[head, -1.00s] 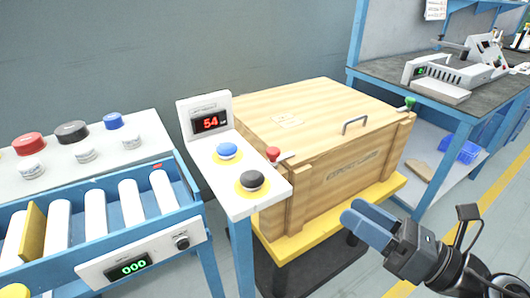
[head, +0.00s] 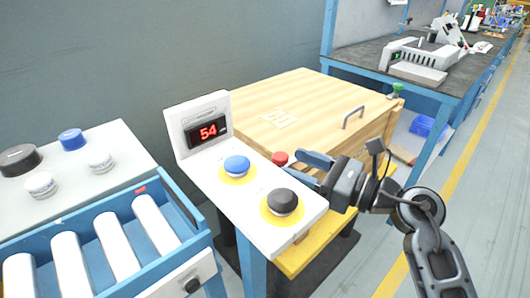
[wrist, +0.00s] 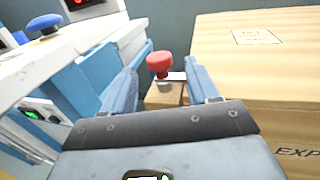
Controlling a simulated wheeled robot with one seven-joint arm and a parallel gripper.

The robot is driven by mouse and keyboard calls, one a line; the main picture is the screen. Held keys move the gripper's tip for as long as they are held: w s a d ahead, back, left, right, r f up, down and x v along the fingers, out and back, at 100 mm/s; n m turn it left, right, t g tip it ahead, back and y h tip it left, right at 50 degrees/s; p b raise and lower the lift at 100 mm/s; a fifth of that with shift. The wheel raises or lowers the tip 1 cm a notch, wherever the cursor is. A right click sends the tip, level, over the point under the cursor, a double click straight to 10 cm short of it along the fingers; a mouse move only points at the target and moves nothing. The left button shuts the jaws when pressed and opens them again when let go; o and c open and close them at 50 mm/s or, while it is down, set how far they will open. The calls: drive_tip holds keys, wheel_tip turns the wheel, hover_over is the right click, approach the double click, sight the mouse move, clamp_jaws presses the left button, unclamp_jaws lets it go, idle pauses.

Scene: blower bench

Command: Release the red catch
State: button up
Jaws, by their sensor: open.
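The red catch (head: 280,158) is a small red knob on a metal tab at the near left top edge of the wooden crate (head: 290,105). In the wrist view the red catch (wrist: 159,64) stands upright ahead of and between my open fingers. My gripper (head: 308,168) is open, its blue fingers beside the catch in the head view; in the wrist view my gripper (wrist: 165,85) shows a finger on each side. I cannot tell whether a finger touches the knob. Part of the catch's tab is hidden in the head view.
A control panel (head: 214,180) with a blue button (head: 236,166), a black button (head: 282,202) and a red "54" display stands close left of the catch. A green catch (head: 397,89) and a metal handle (head: 352,117) are on the crate. A roller conveyor (head: 110,240) is at left.

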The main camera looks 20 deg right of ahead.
drive_tip(key=x, duration=0.6)
drive_tip(key=shift+w+a, duration=0.15)
drive_tip(key=shift+w, duration=0.1)
drive_tip(key=shift+c, duration=0.2)
drive_tip(key=c, duration=1)
